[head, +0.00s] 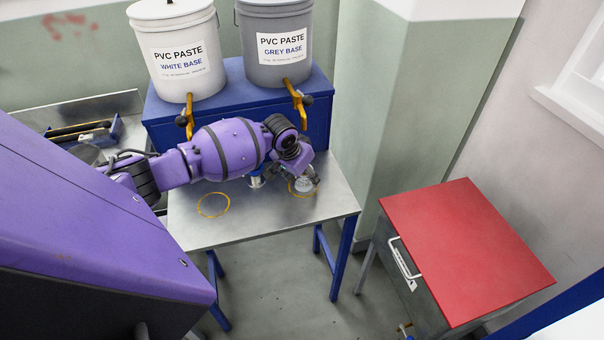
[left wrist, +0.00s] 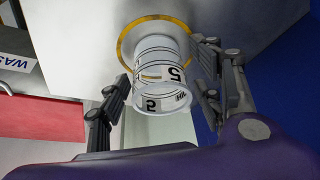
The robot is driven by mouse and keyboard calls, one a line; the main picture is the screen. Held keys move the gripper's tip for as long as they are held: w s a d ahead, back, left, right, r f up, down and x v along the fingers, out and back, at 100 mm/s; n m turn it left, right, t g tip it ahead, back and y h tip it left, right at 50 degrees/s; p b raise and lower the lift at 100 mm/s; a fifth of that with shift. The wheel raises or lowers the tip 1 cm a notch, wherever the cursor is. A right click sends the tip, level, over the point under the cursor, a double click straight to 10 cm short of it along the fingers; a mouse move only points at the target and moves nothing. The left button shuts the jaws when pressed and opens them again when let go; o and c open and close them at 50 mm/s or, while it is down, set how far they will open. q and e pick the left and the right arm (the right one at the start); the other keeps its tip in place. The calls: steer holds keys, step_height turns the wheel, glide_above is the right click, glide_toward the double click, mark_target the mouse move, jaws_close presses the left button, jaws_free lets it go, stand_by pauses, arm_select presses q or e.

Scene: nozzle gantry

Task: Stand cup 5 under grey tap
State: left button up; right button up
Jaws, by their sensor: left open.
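Clear cup 5 (left wrist: 160,72), marked with a black 5, stands on the metal table inside a yellow ring (left wrist: 124,50). In the head view the cup (head: 304,185) is partly hidden by my left gripper (head: 305,178). That ring is the right one, in front of the grey-base bucket (head: 272,72) and its yellow tap (head: 297,102). In the left wrist view my left gripper (left wrist: 163,72) is open, with one finger on each side of the cup. A gap shows at the left finger; contact at the right finger is unclear. My right gripper is out of view.
A second yellow ring (head: 213,205) on the table (head: 260,228) is empty. The white-base bucket (head: 180,80) and its tap (head: 186,118) stand to the left on the blue stand (head: 232,103). A red-topped cabinet (head: 455,245) is at the right, beyond open floor.

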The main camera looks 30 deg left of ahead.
arm_select(q)
steer(key=shift+r, duration=0.25)
steer(key=shift+s+r, duration=0.15)
steer(key=shift+r, duration=0.2)
steer(key=s, duration=0.8)
steer(key=s+a, duration=0.1)
steer(key=s, duration=0.3)
steer(key=shift+r+p, duration=0.1)
steer(key=shift+p, duration=0.3)
